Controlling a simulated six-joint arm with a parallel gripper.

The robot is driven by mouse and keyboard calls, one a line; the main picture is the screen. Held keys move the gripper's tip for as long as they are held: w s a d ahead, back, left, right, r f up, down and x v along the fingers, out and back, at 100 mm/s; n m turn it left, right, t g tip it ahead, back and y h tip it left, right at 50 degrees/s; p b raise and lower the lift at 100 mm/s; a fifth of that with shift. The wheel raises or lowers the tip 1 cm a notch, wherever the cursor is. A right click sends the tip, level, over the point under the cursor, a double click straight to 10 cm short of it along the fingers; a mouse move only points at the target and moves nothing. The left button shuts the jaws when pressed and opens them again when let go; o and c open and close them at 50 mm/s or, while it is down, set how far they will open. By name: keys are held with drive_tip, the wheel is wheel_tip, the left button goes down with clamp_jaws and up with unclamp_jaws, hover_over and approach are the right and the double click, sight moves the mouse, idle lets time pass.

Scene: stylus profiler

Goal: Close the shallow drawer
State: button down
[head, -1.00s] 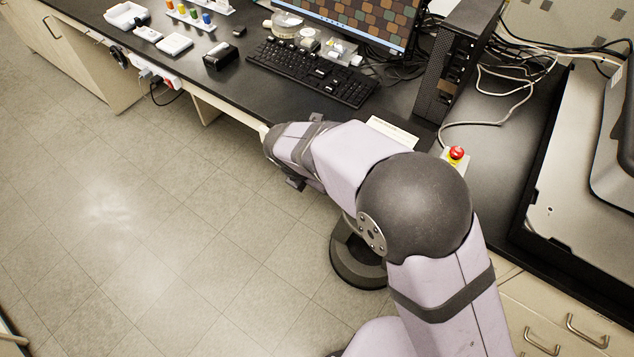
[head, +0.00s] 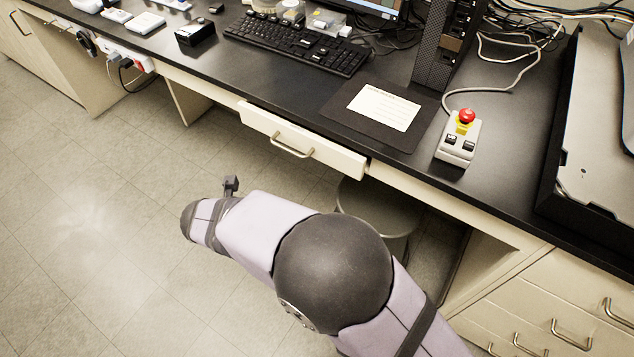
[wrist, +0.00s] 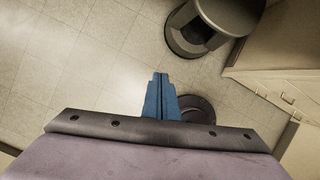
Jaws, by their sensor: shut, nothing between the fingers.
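The shallow drawer (head: 338,158) is a pale front with a metal bar handle under the black bench top in the head view. My gripper is hidden in the head view, where my arm's wrist end is over the floor, in front of and apart from the drawer. In the wrist view my gripper's blue fingers (wrist: 160,82) are together and empty, above the floor.
A round grey stool (head: 378,215) stands below the drawer's right end. A control box with a red button (head: 458,138) and a dark mat with a paper (head: 385,107) lie on the bench. Handled drawers (head: 540,325) are at lower right. The floor at left is clear.

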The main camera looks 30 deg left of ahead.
wheel_tip(320, 180, down, 12)
drive_tip(key=s+d+n+t+b, duration=0.2)
drive_tip(key=n+t+b, duration=0.2)
drive_tip(key=b, duration=0.5)
drive_tip(key=w+r+m+t, duration=0.4)
drive_tip(key=r+t, duration=0.1)
drive_tip(key=r, duration=0.4)
drive_tip(key=w+d+r+m+t, duration=0.1)
drive_tip(key=w+r+m+t, duration=0.2)
drive_tip(key=r, duration=0.7)
drive_tip(key=shift+w+m+t+h+p, duration=0.3)
drive_tip(key=shift+w+m+t+p, duration=0.1)
drive_tip(key=shift+w+t, duration=0.45)
drive_tip(key=p, duration=0.1)
approach(325, 155)
drive_tip(key=w, duration=0.5)
drive_tip(key=shift+w+p, duration=0.3)
drive_tip(key=shift+w, duration=0.45)
